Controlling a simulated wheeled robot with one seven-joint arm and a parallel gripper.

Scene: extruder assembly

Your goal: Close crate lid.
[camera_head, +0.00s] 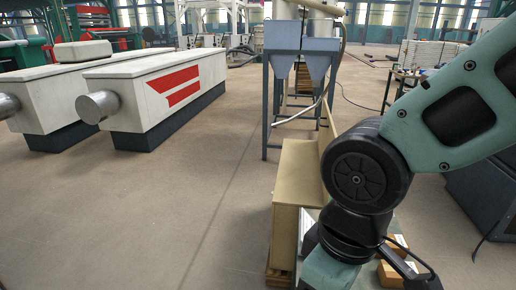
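A tan, box-like wooden crate (287,210) stands low in the middle right of the head view, beside my arm. A thin tan panel (327,160) rises upright along its right side; it looks like a raised lid, but I cannot tell where it is hinged. My arm covers much of the area to the right of the crate, so the crate's inside and far side are hidden. My arm bends down in front of it and leaves the frame at the bottom. My gripper cannot be made out.
Small brown boxes (393,272) lie on a surface behind my arm at the bottom right. A blue-grey hopper stand (284,65) rises behind the crate. Long white machines (165,88) with dark bases stand at the left. The floor (150,225) left of the crate is clear.

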